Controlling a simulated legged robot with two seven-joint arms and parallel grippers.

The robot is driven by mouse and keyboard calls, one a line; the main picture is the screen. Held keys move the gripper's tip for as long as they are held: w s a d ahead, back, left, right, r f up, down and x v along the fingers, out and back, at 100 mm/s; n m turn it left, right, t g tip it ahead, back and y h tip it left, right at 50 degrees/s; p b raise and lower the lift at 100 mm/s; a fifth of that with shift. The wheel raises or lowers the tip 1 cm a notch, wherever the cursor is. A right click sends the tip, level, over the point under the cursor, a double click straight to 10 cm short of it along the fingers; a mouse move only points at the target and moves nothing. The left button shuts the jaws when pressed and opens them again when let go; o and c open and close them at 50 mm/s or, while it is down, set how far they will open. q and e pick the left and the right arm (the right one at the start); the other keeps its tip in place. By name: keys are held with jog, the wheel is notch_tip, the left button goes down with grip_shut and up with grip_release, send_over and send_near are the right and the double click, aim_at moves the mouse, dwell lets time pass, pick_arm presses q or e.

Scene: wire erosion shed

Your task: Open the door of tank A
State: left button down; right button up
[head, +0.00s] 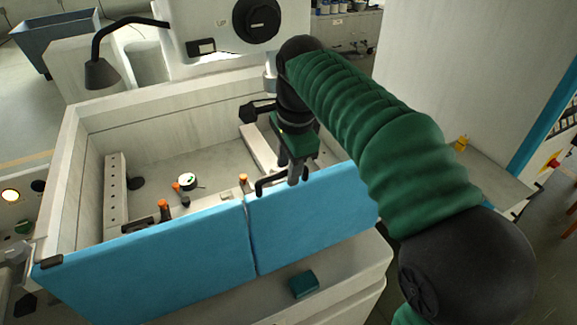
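A pale, open-topped tank (85,130) has a low blue front made of a left panel (170,262) and a right panel (315,215), with a narrow seam between them. I see no letter marking it as tank A. The front stands upright. A black bar handle (264,186) shows at the top edge of the right panel. My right gripper (294,176) points down at this edge, its fingers at the handle's right end. I cannot tell whether they touch or grip it. My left gripper is not in view.
Inside the tank are a drilled rail (116,195), a small white spool (190,181) and orange-topped clamps (164,208). A black gooseneck lamp (102,72) stands behind. A dark teal block (304,284) lies on the ledge below the panels. A tall pale cabinet (455,75) stands right.

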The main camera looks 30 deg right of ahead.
jog(key=shift+w+a, duration=0.15)
jog(key=shift+c, duration=1.8)
grip_shut()
jog(key=shift+r, duration=0.15)
